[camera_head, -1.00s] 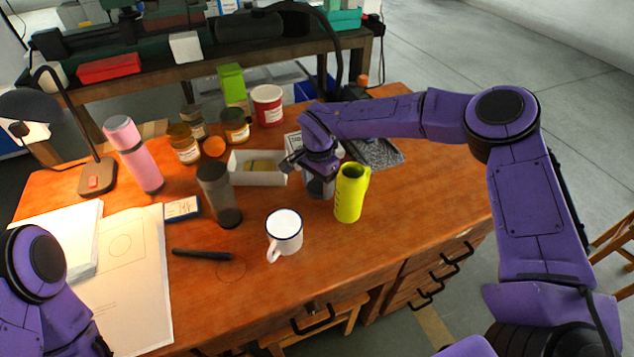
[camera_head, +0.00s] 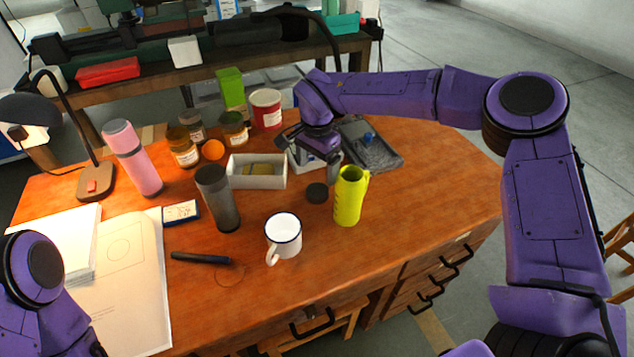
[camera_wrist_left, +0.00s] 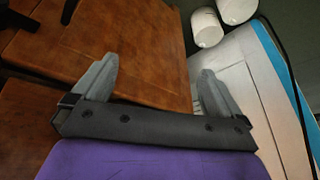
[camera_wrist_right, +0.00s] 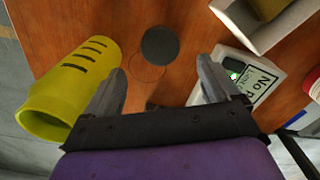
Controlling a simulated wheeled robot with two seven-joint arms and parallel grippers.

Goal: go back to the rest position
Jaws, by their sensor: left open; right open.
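My right gripper (camera_head: 318,158) is above the desk, behind the yellow-green mug (camera_head: 349,196). In the right wrist view its two fingers (camera_wrist_right: 158,88) are apart with nothing between them. A dark round disc (camera_wrist_right: 160,45) lies flat on the wood just ahead of the fingers, and the yellow-green mug (camera_wrist_right: 72,85) is to their left. My left gripper shows in the left wrist view, its fingers (camera_wrist_left: 145,85) apart and empty over brown wood. In the head view only part of my left arm shows at the lower left; its gripper is out of frame.
Near the right gripper are a white tray (camera_head: 257,183), a sign box (camera_wrist_right: 220,85) and a dark grey tray (camera_head: 372,150). A white mug (camera_head: 284,240), grey tumbler (camera_head: 220,205) and pink bottle (camera_head: 133,160) stand further left. The desk's right end (camera_head: 440,190) is clear.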

